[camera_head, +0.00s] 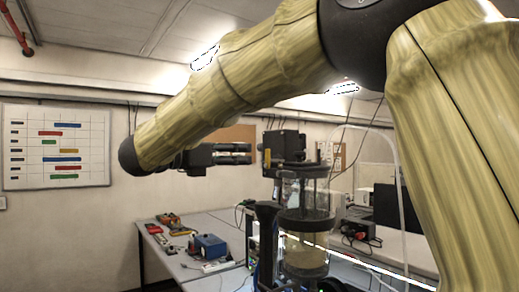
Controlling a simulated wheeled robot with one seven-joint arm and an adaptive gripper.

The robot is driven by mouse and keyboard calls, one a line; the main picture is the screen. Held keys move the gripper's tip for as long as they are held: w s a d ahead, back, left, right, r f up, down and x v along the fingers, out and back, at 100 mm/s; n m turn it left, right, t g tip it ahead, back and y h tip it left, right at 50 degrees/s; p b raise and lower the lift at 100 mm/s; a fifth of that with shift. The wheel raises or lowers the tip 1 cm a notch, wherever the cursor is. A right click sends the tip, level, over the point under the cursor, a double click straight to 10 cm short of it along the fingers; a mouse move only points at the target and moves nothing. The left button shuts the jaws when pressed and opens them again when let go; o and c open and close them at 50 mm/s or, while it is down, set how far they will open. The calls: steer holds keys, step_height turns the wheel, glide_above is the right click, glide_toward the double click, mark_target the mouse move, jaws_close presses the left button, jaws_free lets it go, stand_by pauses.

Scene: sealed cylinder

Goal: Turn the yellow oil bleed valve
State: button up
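The sealed cylinder (305,196) stands upright right of centre, with a clear wall, a dark middle band and amber oil in its lower part. A black head block (285,147) sits on top of it. A small yellow piece (267,158), which looks like the oil bleed valve, is on the block's left side. My gripper (249,154) points right towards it at nearly the same height, with a small gap in the picture between fingertips and valve. Its two dark fingers lie parallel, slightly apart, with nothing visible between them. The valve's exact shape is too small to tell.
A table (205,222) behind bears a blue box (208,246) and several small tools. A dark column (267,240) stands left of the cylinder. A clear curved tube (395,160) and cables hang to the right. The space left of the valve is open.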

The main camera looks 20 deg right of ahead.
mark_target(266, 154)
steer(key=p+x, duration=0.3)
steer(key=x, duration=0.2)
steer(key=shift+w+d+r, duration=0.1)
steer(key=shift+d+r, duration=0.05)
steer(key=shift+d, duration=0.25)
steer(key=shift+w+d+f+p, duration=0.15)
steer(key=shift+d+p, duration=0.1)
steer(key=shift+d, duration=0.2)
steer(key=shift+w+d+f+p, duration=0.15)
steer(key=shift+d+p, duration=0.1)
steer(key=shift+d, duration=0.15)
steer(key=shift+r, duration=0.1)
jaws_close()
